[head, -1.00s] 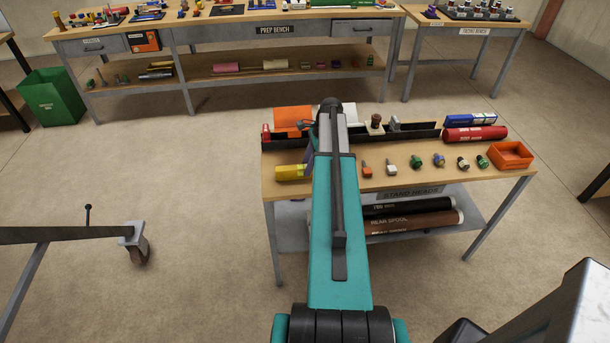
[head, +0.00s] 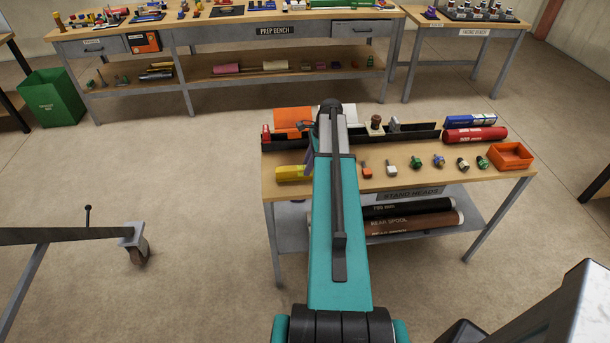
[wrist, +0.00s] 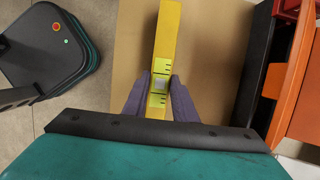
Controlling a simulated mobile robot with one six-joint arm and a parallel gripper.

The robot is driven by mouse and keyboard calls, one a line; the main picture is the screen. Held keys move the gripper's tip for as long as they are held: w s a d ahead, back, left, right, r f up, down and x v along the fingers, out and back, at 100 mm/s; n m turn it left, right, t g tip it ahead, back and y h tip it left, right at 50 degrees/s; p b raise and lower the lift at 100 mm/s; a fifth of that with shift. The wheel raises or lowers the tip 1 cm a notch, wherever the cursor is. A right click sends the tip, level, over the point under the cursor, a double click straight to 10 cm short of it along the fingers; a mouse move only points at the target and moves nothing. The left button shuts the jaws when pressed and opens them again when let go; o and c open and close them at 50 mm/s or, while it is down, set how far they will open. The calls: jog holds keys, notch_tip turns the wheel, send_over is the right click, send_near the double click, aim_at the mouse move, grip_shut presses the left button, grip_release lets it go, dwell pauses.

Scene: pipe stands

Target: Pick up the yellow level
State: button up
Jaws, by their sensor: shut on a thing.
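The yellow level (wrist: 167,40) runs up and down the middle of the wrist view, over the tan bench top, with pale green vial windows near its lower part. My gripper (wrist: 160,85) has its two purple-grey fingers on either side of the level and is shut on it around the vial windows. In the head view the level's yellow end (head: 292,173) shows at the left of the small bench, and my arm hides the rest. I cannot tell whether the level touches the bench top.
A black trough (head: 285,143) runs along the bench's back, with orange and white pieces at it. Several small fittings and an orange bin (head: 510,156) stand to the right. A red roll (head: 475,134) lies at the back right. The bench's left edge is close.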

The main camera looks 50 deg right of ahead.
jog(key=shift+r+p, duration=0.55)
jog(key=shift+r, duration=0.3)
dwell(0.7)
jog(key=shift+o, duration=0.7)
grip_shut()
jog(key=shift+r+p, duration=2)
jog(key=shift+r, duration=1.2)
